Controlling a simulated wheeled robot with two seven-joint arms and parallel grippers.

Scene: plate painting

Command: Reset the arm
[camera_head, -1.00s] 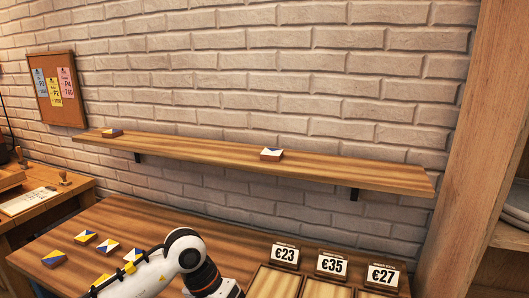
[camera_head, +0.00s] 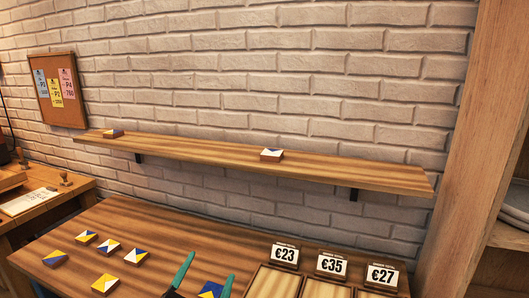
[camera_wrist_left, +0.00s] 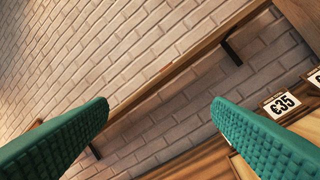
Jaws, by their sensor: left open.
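My left gripper (camera_head: 211,264) shows at the bottom of the head view as two green fingers spread apart. Nothing is held between them. In the left wrist view its fingers (camera_wrist_left: 160,104) are wide apart with brick wall and shelf beyond. A blue and yellow tile (camera_head: 211,289) shows between the fingers in the head view, low in the picture; I cannot tell its distance from them. The left arm's links are out of the head view. My right gripper is not in view.
Several painted tiles (camera_head: 108,246) lie on the wooden table (camera_head: 170,225) at left. A wall shelf (camera_head: 210,150) holds two tiles, at its left end and middle (camera_head: 271,155). Price signs (camera_head: 331,264) stand behind wooden trays (camera_head: 272,284) at right.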

